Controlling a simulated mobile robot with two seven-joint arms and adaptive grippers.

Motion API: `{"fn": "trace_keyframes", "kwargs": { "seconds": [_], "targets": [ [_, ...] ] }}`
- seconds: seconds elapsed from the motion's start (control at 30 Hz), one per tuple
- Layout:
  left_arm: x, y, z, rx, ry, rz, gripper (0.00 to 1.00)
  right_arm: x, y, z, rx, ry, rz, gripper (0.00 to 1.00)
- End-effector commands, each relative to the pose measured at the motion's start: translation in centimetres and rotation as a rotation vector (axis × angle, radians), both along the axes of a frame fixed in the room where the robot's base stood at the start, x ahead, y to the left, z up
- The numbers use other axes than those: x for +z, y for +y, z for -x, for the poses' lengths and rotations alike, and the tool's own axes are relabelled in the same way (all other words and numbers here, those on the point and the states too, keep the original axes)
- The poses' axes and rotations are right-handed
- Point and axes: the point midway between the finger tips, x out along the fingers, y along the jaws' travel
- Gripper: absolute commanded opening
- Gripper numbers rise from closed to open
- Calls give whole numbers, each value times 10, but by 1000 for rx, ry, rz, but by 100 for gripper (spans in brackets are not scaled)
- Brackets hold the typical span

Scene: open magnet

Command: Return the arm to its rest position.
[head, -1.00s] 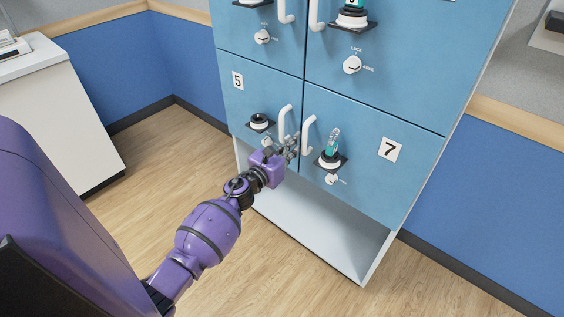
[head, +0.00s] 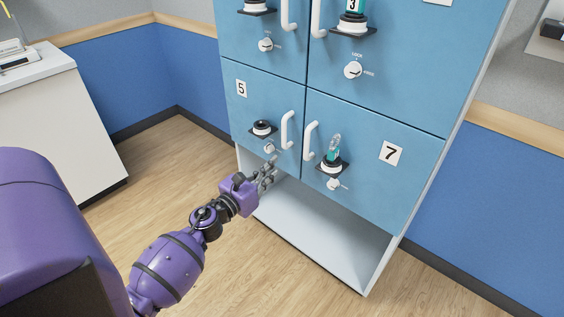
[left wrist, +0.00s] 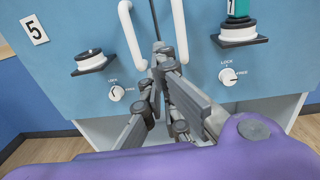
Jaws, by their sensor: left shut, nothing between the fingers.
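My left arm (head: 170,268) is purple and reaches in from the lower left of the head view. Its grey gripper (head: 272,168) is shut and empty. It is just in front of the lower part of the blue locker cabinet (head: 370,190), below the handle of door 5. In the left wrist view the shut fingers (left wrist: 160,62) show in front of the gap between the two lower doors, between their white handles. I cannot tell from that view whether they touch anything. My right gripper is not in view.
Door 5 has a white handle (head: 287,129), a round black-and-white holder (head: 262,128) and a knob. Door 7 has a handle (head: 309,141) and a holder with a teal item (head: 334,147). A white counter (head: 70,130) stands at the left. The wood floor (head: 150,170) between is clear.

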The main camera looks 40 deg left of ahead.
Motion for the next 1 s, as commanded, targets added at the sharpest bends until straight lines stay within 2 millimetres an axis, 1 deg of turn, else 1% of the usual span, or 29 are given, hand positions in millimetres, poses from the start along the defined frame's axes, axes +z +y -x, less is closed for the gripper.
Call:
{"fn": "trace_keyframes", "kwargs": {
  "seconds": [0.03,0.1,0.2,0.47,0.57,0.6,0.67,0.73,0.77,0.8,0.87,0.9,0.97,1.0],
  "targets": [
    [-2,0,9,0,2,0,0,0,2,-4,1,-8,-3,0],
    [-2,1,17,1,1,1,0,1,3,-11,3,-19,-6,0],
    [0,2,23,1,-1,1,0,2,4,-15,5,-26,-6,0],
    [0,2,26,1,-1,3,0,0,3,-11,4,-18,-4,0],
    [0,4,25,6,0,52,0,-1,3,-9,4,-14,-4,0],
    [1,6,25,17,-1,105,0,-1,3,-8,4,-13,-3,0],
    [4,12,25,44,-12,243,0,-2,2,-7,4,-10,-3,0],
    [9,9,24,69,-35,496,0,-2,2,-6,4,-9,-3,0],
    [7,5,26,82,-40,632,0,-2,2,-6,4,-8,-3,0],
    [-3,-1,34,107,-34,828,0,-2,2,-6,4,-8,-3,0],
    [-28,-13,54,163,-10,1139,0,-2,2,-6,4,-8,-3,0],
    [-49,-23,73,214,11,1350,0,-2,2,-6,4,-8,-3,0],
    [-81,-40,103,307,42,1640,0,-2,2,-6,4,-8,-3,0],
    [-101,-52,124,373,60,1807,0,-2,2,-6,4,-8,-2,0]
  ]
}}
